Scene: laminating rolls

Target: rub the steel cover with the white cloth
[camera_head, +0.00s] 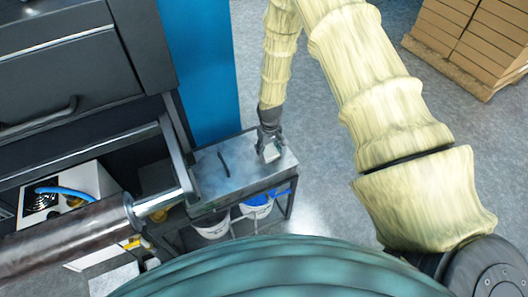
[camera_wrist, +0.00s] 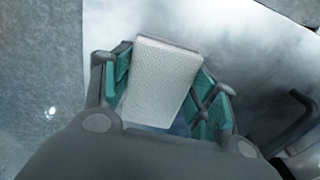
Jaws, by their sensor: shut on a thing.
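The steel cover (camera_head: 215,185) is a flat grey metal plate with a black bar handle (camera_head: 224,163). It lies on a low stand beside the dark machine. In the wrist view the steel cover (camera_wrist: 245,45) is shiny and cloudy, with the handle (camera_wrist: 293,122) at the right. My gripper (camera_head: 269,143) is over the right end of the cover, right of the handle. It is shut on the white cloth (camera_wrist: 160,80), a folded textured pad between the green finger pads. The cloth (camera_head: 271,153) is at or just above the cover; I cannot tell if they touch.
White buckets (camera_head: 212,228) stand under the cover, one with blue contents (camera_head: 258,201). A roller (camera_head: 70,240) and a white box with a blue hose (camera_head: 90,180) are at the left. Stacked cartons on a pallet (camera_head: 465,45) stand far right. The floor right of the stand is clear.

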